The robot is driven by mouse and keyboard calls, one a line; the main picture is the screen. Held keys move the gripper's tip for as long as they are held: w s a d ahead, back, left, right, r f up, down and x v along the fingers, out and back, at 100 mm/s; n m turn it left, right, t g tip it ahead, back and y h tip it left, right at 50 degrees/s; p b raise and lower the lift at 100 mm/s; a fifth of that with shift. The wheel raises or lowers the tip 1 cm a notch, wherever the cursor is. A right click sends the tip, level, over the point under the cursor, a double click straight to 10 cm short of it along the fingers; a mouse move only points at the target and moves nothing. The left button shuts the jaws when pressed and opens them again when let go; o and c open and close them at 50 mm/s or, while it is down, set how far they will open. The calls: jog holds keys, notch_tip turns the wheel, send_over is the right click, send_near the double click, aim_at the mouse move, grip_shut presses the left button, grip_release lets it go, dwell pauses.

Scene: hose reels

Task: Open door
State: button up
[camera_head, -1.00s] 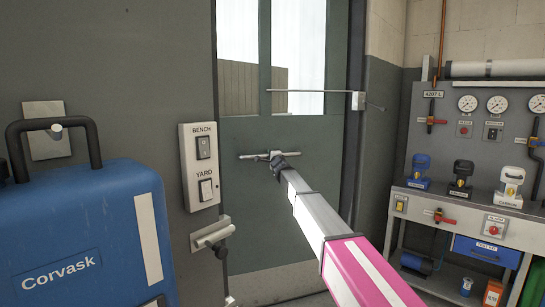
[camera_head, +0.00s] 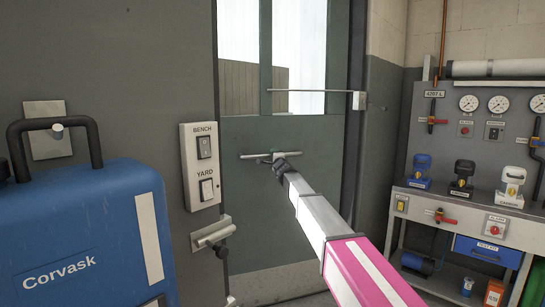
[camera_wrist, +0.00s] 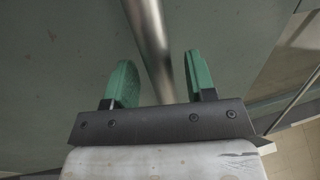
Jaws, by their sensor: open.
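The grey-green door (camera_head: 290,215) with a glazed upper part stands in its frame and looks closed. A horizontal metal bar handle (camera_head: 250,156) is on it below the window. My gripper (camera_head: 277,160) is at the handle, in front of its middle. In the wrist view the handle bar (camera_wrist: 148,35) runs between my two green fingers (camera_wrist: 160,80). The fingers are apart, with gaps showing on both sides of the bar. I cannot tell how deep the bar sits between them.
A blue Corvask case (camera_head: 90,230) stands at the near left. A BENCH/YARD switch panel (camera_head: 201,167) and a lever (camera_head: 213,233) are left of the door. A thin rod (camera_head: 310,90) crosses the window. A gauge bench (camera_head: 460,205) stands on the right.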

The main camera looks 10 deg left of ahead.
jog(key=v, duration=0.8)
